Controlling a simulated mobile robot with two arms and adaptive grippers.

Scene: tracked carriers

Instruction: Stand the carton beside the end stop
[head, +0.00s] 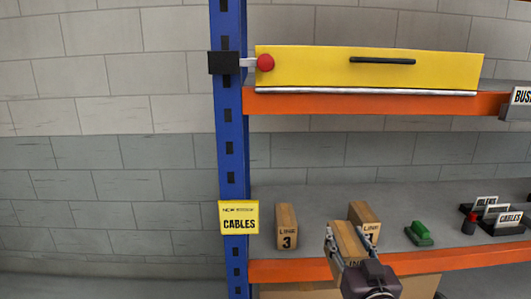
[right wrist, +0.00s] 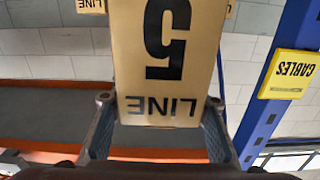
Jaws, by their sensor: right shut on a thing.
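My right gripper (head: 347,255) is shut on a tan carton (head: 347,236) at the front of the lower shelf. In the right wrist view the fingers of the right gripper (right wrist: 160,104) lie on either side of this carton (right wrist: 165,55), whose label reads LINE 5 upside down. Whether its base touches the shelf cannot be told. A black block with a short rod and red ball (head: 265,63) sits on the blue upright by the yellow carrier (head: 330,68); I cannot tell whether this is the end stop. My left gripper is not in view.
On the lower shelf (head: 320,196) stand a LINE 3 carton (head: 286,226) to the left and another carton (head: 366,214) just behind the held one. A green object (head: 419,233) and small sign holders (head: 503,224) are right. The blue upright (head: 231,130) bounds the left side.

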